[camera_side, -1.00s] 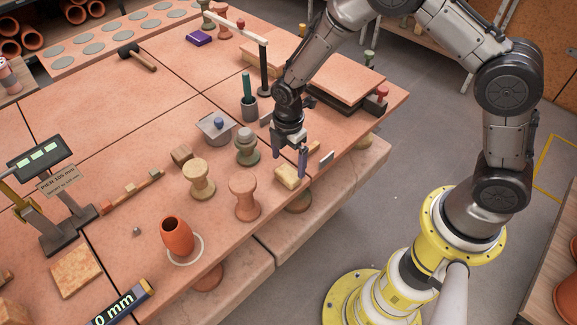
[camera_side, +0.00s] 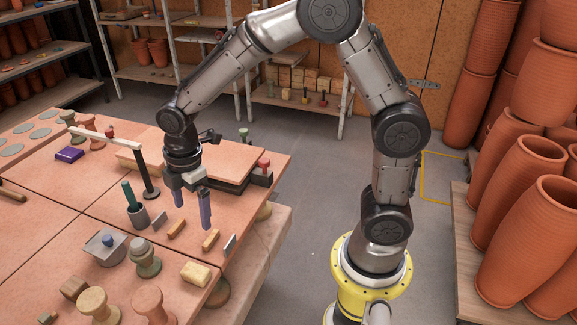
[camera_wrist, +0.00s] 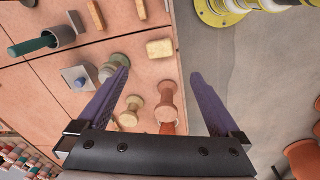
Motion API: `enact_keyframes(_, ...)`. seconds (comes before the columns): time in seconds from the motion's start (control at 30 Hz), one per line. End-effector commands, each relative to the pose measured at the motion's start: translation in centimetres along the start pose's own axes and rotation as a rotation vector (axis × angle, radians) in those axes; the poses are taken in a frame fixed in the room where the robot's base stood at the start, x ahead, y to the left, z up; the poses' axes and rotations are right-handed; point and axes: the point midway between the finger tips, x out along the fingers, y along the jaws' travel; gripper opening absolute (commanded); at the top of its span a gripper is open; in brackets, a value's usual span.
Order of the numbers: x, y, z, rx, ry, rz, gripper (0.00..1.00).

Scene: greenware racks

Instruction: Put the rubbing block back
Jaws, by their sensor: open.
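A pale yellow block (camera_side: 195,275), which I take to be the rubbing block, lies on the tiled bench near its front edge. It also shows in the wrist view (camera_wrist: 160,48), apart from both fingers. My gripper (camera_side: 192,215) is open and empty above the bench, and its fingers (camera_wrist: 158,68) are spread wide in the wrist view. Two short wooden bars (camera_side: 176,228) (camera_side: 211,240) lie on the bench near the fingers in the side view, with thin grey plates (camera_side: 229,245) beside them.
A grey cup with a green tool (camera_side: 137,213), a black post with a pale arm (camera_side: 147,170) and a grey-green spool-shaped piece (camera_side: 143,258) stand nearby. Clay spools (camera_side: 150,303) stand towards the front. Stacked boards (camera_side: 215,165) lie behind my gripper.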

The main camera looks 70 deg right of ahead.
Motion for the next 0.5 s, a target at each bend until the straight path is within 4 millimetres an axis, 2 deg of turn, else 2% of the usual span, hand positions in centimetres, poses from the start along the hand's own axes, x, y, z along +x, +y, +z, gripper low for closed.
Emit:
enact_keyframes(0.03,-2.9,-0.8,1.2,0.105,0.021,0.04,1.0)
enact_keyframes(0.2,-9.6,-5.1,5.2,0.473,0.092,0.134,1.0)
enact_keyframes(0.33,-12.9,-9.2,8.1,0.749,0.165,0.194,1.0)
enact_keyframes(0.5,-14.5,-14.1,10.9,1.049,0.26,0.246,1.0)
